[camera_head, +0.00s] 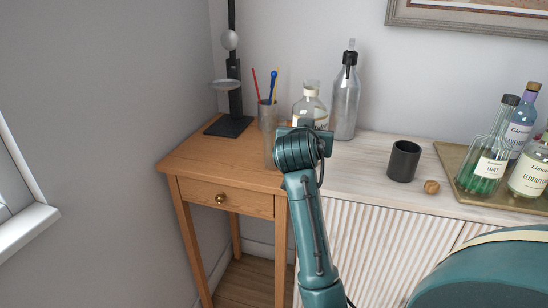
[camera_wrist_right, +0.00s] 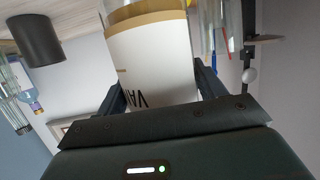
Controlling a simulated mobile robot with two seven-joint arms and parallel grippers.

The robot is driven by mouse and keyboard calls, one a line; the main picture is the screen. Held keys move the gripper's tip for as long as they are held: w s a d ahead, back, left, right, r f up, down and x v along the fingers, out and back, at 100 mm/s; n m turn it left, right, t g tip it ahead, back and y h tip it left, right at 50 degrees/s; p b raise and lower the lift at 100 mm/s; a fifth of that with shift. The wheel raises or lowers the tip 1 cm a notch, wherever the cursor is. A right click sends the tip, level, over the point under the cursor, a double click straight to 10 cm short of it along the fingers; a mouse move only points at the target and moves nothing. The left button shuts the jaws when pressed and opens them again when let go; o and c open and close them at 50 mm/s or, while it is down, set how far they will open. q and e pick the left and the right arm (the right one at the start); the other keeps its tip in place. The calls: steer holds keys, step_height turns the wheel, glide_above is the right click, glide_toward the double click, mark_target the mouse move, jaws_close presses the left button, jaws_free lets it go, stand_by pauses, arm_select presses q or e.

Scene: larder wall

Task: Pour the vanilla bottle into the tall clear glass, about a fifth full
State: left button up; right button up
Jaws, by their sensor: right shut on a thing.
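The vanilla bottle (camera_wrist_right: 155,55) is between the fingers of my right gripper (camera_wrist_right: 162,88), which is shut on it. Its white label with a gold band and the letters "VA" shows in the right wrist view. In the head view the bottle (camera_head: 310,106) looks upright behind my gripper (camera_head: 303,148), its lower part hidden. A tall clear glass (camera_head: 269,150) shows faintly just left of my gripper, near the wooden table's right edge. Its contents cannot be made out. My left gripper is not in view.
A holder with red and blue sticks (camera_head: 267,113) and a dark stand (camera_head: 231,124) are behind. A clear bottle with black collar (camera_head: 345,108) stands close right. Further right are a dark cup (camera_head: 404,161), a small brown ball (camera_head: 431,187) and a tray (camera_head: 452,160) of bottles.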

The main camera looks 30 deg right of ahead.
steer(key=w+d+f+m+g+b, duration=0.1)
steer(key=f+b, duration=0.1)
steer(key=w+d+f+m+g+h+b, duration=0.1)
steer(key=w, duration=0.1)
steer(key=w+d+f+m+g+h+b, duration=0.1)
steer(key=f+b, duration=0.1)
steer(key=shift+w+d+f+b, duration=0.3)
steer(key=shift+w+d+b, duration=0.05)
steer(key=shift+w+d, duration=0.05)
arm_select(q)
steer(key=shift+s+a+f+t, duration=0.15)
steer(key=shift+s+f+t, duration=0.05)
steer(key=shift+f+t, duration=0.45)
arm_select(e)
steer(key=shift+r, duration=0.15)
